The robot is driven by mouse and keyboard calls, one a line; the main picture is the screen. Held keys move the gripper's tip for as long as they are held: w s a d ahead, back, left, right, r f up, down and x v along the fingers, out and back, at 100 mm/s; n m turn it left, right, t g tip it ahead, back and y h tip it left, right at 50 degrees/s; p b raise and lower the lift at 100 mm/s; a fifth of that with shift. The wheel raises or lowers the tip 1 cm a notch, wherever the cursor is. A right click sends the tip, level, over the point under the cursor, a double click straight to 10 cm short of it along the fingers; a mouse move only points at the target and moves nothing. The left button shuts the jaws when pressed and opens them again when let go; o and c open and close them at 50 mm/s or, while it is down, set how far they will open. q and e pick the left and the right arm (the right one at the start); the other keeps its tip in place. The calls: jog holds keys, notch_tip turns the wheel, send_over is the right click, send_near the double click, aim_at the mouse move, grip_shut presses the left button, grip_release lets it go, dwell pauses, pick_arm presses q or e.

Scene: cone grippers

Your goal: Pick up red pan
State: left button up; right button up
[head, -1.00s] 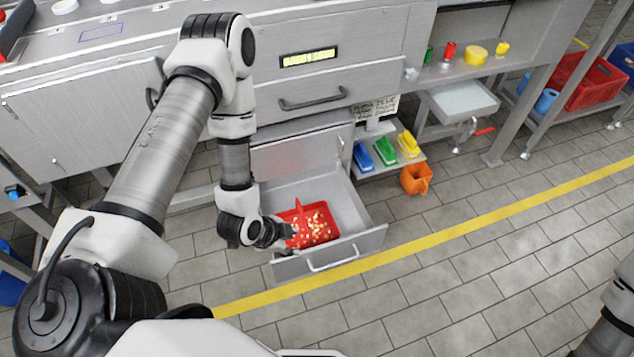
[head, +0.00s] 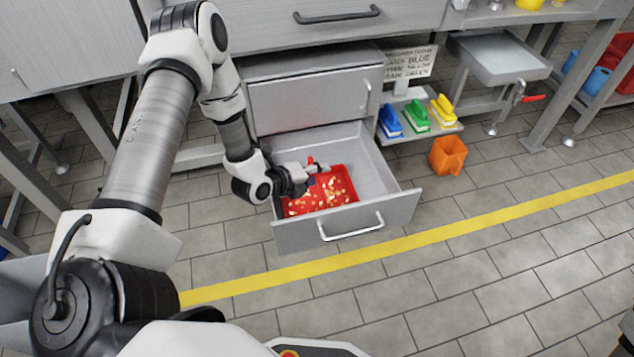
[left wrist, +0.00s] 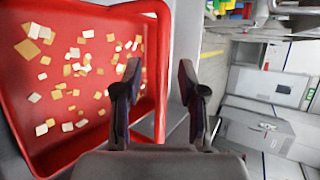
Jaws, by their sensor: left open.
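The red pan (head: 385,208) lies in an open grey drawer and holds many small pale and orange pieces. It fills the left of the left wrist view (left wrist: 112,14). My left gripper (head: 314,169) is over the pan's back part, by a raised red piece of the pan. In the left wrist view my left gripper's fingers (left wrist: 160,78) are apart, with a red edge of the pan showing between them. I cannot tell whether a finger touches it. My right gripper is not in view.
The drawer (head: 398,172) has raised walls around the pan and a front handle (head: 350,228). An orange jug (head: 448,156) stands on the floor to the right. Blue, green and yellow brushes (head: 416,114) lie on a low shelf. The tiled floor in front is clear.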

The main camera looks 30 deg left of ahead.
pick_arm(q)
jog(key=shift+r, duration=0.1)
grip_shut()
